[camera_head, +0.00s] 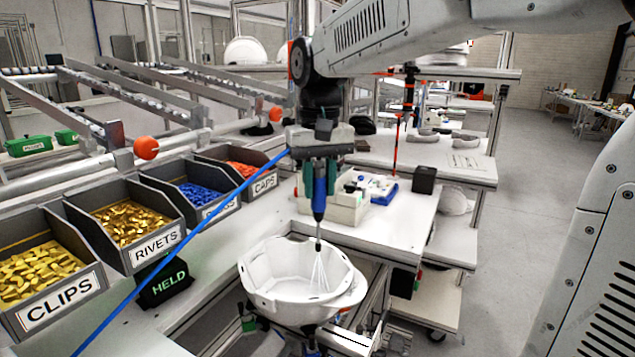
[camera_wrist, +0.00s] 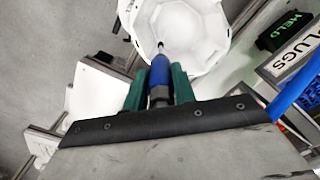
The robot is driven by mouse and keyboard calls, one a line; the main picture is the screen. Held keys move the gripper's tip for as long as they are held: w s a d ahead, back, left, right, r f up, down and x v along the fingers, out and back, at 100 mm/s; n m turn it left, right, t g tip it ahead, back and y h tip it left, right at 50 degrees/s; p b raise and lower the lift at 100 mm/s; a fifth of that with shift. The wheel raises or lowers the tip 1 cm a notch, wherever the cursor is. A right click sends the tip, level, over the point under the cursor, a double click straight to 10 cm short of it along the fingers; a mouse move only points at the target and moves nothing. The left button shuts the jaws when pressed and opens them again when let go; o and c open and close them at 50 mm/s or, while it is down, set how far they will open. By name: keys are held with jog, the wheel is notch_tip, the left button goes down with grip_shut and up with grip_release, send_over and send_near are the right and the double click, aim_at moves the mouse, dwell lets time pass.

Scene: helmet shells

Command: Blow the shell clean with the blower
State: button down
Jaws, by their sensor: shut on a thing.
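The white helmet shell (camera_head: 290,283) sits open side up in a fixture at the front of the bench. My gripper (camera_head: 319,183) is shut on the blue blower (camera_head: 319,198), with its nozzle pointing down over the shell. Faint white streaks fan from the nozzle tip into the shell's bowl. In the wrist view the green fingers of my gripper (camera_wrist: 160,88) clasp the blue blower (camera_wrist: 160,75), and its dark tip lies over the shell (camera_wrist: 185,30). A blue hose runs from the blower down to the lower left. Fine dirt in the shell cannot be made out.
Bins of clips (camera_head: 60,312), rivets (camera_head: 172,240), blue plugs (camera_head: 228,208) and orange caps (camera_head: 264,184) line the left side. A black HELD pouch (camera_head: 163,283) lies before them. A beige organizer (camera_head: 335,208) and a black box (camera_head: 424,180) stand behind the shell.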

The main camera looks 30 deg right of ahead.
jog(key=c, duration=1.8)
grip_release()
jog(key=shift+c, duration=0.2)
jog(key=shift+r, duration=5.05)
